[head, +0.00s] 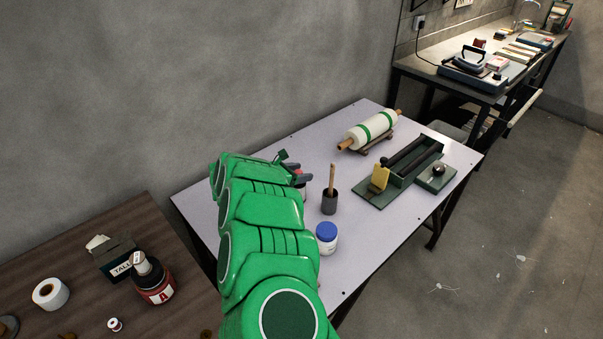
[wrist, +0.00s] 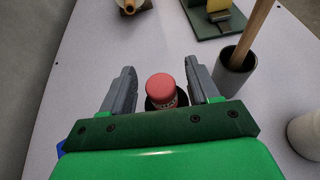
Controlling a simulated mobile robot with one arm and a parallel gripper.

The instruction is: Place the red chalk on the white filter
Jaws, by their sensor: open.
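In the wrist view, a red round-topped piece (wrist: 160,87), likely the red chalk, stands between the two fingers of my gripper (wrist: 160,68). Its lower part sits in or against something dark, mostly hidden by the gripper's green front. The grey fingers are apart, with a gap visible on each side of the red piece. In the head view my gripper (head: 303,177) is over the pale table, with a small bit of red beside it. I cannot pick out the white filter for certain.
The pale table (head: 357,262) holds a dark cup (head: 329,203) with a wooden stick, a blue-lidded white jar (head: 327,240), a white roller with green bands (head: 371,130) and a green tray (head: 369,195).

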